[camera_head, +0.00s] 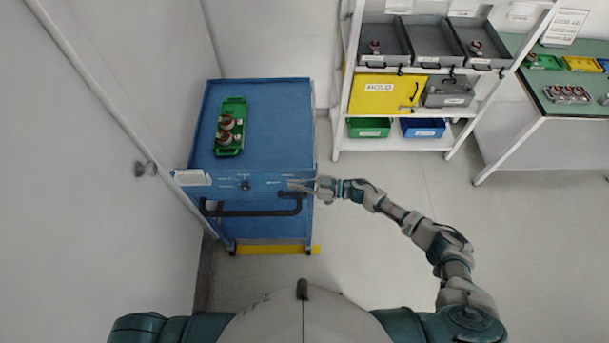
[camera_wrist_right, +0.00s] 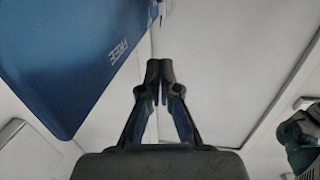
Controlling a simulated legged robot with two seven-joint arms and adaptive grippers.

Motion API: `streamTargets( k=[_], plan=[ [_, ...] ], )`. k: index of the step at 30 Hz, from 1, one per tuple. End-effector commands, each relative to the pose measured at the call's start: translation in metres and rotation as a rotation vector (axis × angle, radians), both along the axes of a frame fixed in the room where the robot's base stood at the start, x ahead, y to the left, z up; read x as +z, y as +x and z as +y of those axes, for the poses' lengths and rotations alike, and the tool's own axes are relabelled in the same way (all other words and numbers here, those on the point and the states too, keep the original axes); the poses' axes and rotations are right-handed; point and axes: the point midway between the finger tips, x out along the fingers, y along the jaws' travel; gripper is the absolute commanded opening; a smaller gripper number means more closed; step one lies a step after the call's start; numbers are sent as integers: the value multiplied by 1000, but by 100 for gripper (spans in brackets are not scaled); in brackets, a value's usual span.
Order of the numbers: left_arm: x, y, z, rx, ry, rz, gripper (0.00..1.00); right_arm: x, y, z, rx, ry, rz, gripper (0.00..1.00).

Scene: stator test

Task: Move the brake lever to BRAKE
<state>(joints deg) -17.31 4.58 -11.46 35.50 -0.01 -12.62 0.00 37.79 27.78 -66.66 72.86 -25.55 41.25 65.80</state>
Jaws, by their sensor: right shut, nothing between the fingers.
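The blue cart (camera_head: 270,110) stands against the left wall. On its front panel is a small dark knob (camera_head: 245,186) with faint markings around it; I cannot make out a lever arm or its position. My right gripper (camera_head: 296,186) is at the right end of this panel, above the handle bar. In the right wrist view my right gripper (camera_wrist_right: 160,72) is shut and empty, beside the blue panel (camera_wrist_right: 60,70), which carries the white word FREE (camera_wrist_right: 119,50) upside down. I cannot tell whether the fingertips touch the panel. My left gripper is not in view.
A dark handle bar (camera_head: 255,213) runs across the cart front. A green tray (camera_head: 231,127) with reddish parts lies on the cart. A white shelf (camera_head: 398,140) with bins stands behind to the right, beside a green-topped table (camera_head: 560,108). The floor right of the cart is clear.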

Motion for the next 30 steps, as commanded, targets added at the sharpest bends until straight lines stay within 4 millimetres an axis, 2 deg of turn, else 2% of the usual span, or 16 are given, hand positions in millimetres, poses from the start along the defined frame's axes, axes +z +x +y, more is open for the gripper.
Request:
streamTargets(
  k=[6,12,30],
  plan=[
    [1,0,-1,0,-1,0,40,36,-7,-21,2,-2,0,0],
    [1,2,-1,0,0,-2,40,52,-10,-28,1,-3,1,0],
    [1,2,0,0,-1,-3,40,55,-10,-31,1,-1,2,0]
  ],
)
